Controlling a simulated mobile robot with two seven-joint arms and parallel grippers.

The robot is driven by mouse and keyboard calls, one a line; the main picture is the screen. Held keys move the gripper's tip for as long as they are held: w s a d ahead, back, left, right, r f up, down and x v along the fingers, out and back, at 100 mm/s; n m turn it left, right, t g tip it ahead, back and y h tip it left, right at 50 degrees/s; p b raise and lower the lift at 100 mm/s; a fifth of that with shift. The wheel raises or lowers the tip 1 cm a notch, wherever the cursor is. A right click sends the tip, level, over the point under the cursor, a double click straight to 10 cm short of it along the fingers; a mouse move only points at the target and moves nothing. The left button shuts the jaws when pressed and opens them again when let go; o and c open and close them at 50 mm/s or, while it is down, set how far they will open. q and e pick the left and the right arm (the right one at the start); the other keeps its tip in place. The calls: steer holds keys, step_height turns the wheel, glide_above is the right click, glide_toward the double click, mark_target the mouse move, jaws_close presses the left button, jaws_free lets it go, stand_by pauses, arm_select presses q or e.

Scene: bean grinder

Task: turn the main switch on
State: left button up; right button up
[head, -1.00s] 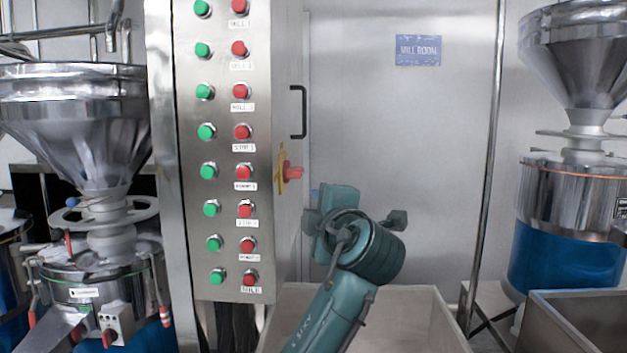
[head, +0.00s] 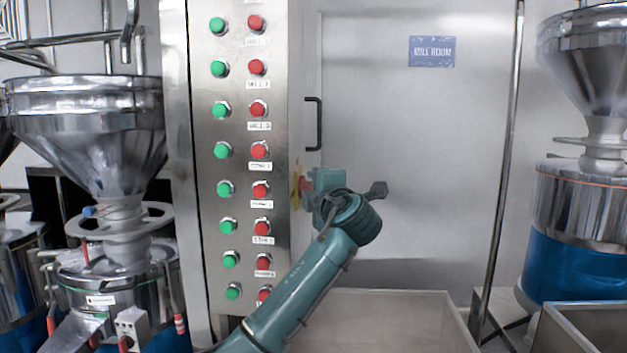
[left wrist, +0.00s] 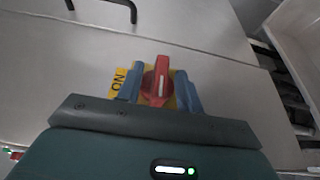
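The main switch is a red knob (head: 306,186) on a yellow plate (head: 296,187) on the right side face of the steel control cabinet (head: 278,110). My left gripper (head: 313,187) is right at it in the head view and partly hides it. In the left wrist view the red knob (left wrist: 157,82) stands between the two blue fingertips of my left gripper (left wrist: 158,90). The fingers are open, one on each side of the knob, with narrow gaps. The knob's white mark points up in that view, and "ON" on the yellow plate (left wrist: 118,82) is to its left. My right gripper is out of view.
A black handle (head: 316,124) is above the switch. The cabinet front carries rows of green and red buttons (head: 223,150). The mill room door (head: 420,150) is behind my arm. A pale bin (head: 400,310) is below, with grinders (head: 100,150) on both sides.

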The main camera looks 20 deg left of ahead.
arm_select(q)
steer(key=shift+w+a, duration=0.35)
steer(key=shift+w, duration=0.15)
jaws_close()
